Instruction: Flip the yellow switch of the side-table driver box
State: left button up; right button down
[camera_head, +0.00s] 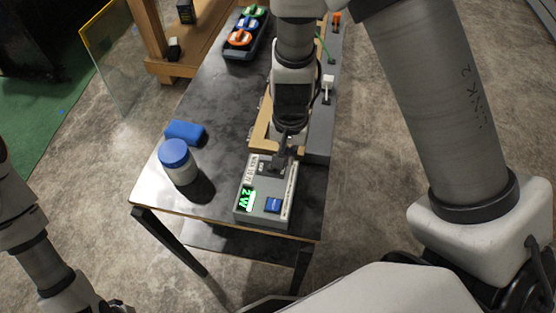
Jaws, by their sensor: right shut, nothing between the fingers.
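The driver box (282,211) is a small grey box near the front edge of the dark side table (225,105). It has a lit green display and a blue switch (273,205) on its top. My right gripper (279,166) is shut and empty, pointing down at the far part of the box top. Whether its fingertips touch the box is unclear. No yellow switch shows; the gripper covers part of the box top. My left arm comes in at the lower left, and its fingers are out of the picture.
A white jar with a blue lid (176,158) and a blue block (186,132) stand left of the box. A grey console strip (322,125) with small switches runs along the table's right side. A dark tray (237,51) with coloured knobs is at the back.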

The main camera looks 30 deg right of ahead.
jog(key=shift+f+b, duration=0.55)
jog(key=shift+f, duration=0.2)
jog(key=shift+w+a, duration=0.4)
jog(key=shift+a, duration=0.15)
jog(key=shift+w+a, duration=0.35)
jog(key=shift+a, duration=0.05)
